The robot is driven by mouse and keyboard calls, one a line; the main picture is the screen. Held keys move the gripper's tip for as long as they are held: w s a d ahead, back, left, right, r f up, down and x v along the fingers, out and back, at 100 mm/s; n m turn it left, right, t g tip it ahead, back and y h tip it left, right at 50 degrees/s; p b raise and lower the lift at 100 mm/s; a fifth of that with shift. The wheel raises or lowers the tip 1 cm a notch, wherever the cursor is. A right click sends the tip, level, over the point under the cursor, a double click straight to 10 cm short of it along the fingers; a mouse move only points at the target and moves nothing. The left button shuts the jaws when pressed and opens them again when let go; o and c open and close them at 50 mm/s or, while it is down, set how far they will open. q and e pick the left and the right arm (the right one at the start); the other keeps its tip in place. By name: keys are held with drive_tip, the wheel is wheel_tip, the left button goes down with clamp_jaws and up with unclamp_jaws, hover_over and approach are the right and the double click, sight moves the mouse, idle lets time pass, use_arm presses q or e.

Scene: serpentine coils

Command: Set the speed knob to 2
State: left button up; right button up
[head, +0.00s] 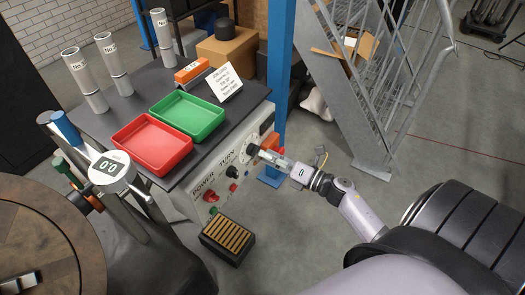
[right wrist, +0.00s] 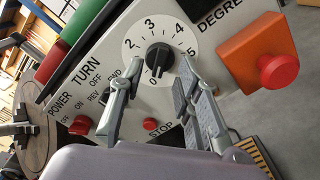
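The speed knob (right wrist: 159,58) is black and sits at the middle of a white dial (right wrist: 135,45) numbered 0 to 5 on the grey control panel. Its pale pointer mark appears to face the 0. In the head view the knob (head: 253,149) is small, on the panel's upper right. My right gripper (right wrist: 160,68) is open, one fingertip on each side of the knob with visible gaps. In the head view the right gripper (head: 268,155) reaches the panel from the right. My left gripper does not show.
An orange box with a red button (right wrist: 278,70) sits right of the dial. Red (head: 152,143) and green (head: 187,116) trays stand on the bench. A slatted black box (head: 228,237) is on the floor.

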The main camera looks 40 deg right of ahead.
sight(253, 150)
drive_tip(key=shift+x, duration=1.4)
drive_tip(key=shift+c, duration=0.2)
clamp_jaws()
